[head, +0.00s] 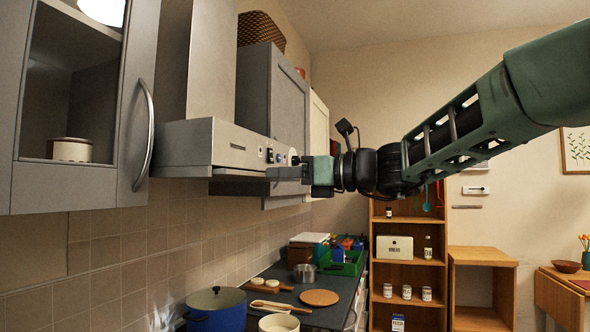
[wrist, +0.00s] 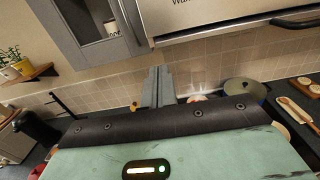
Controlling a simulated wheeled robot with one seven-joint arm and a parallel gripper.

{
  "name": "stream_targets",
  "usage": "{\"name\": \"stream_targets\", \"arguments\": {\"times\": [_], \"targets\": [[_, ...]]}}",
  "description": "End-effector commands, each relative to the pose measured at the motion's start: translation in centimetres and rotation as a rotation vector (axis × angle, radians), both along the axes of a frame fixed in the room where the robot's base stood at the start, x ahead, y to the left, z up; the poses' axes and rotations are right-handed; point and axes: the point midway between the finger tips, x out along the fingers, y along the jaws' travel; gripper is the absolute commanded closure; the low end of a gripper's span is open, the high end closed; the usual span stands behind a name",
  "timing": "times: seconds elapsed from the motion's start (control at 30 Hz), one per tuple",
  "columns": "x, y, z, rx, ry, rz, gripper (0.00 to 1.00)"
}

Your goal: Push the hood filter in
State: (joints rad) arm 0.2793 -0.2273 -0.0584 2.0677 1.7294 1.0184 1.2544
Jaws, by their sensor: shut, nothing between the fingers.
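The steel range hood (head: 215,145) is mounted on the left wall, with knobs and a small display on its front. A thin flat plate (head: 238,173), which looks like the filter, shows along its underside; I cannot tell how far it sticks out. My gripper (head: 272,173) is level with the hood's lower front edge, its fingers shut and empty, pointing left. I cannot tell whether they touch the hood. In the wrist view the shut fingers (wrist: 158,85) show in front of the tiled wall, and a pale metal panel (wrist: 225,25) with a dark handle is above right.
Grey wall cabinets (head: 272,90) flank the hood, the nearer one (head: 140,110) with a curved handle. Below is a dark counter (head: 335,312) with a blue pot (head: 215,312), a round board (head: 319,297) and a green crate (head: 345,265). A wooden shelf (head: 408,270) stands behind.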

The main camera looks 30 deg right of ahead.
Motion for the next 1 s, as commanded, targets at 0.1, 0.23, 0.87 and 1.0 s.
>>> {"name": "stream_targets", "arguments": {"times": [0.1, 0.23, 0.87, 1.0], "targets": [[2.1, 1.6, 0.2, 0.000, 0.003, 0.003, 1.00], [4.0, 3.1, 0.2, -0.001, 0.003, 0.002, 1.00], [6.8, 5.3, 0.0, -0.003, -0.001, -0.001, 1.00], [7.3, 5.7, -0.2, -0.003, -0.001, 0.003, 1.00]]}}
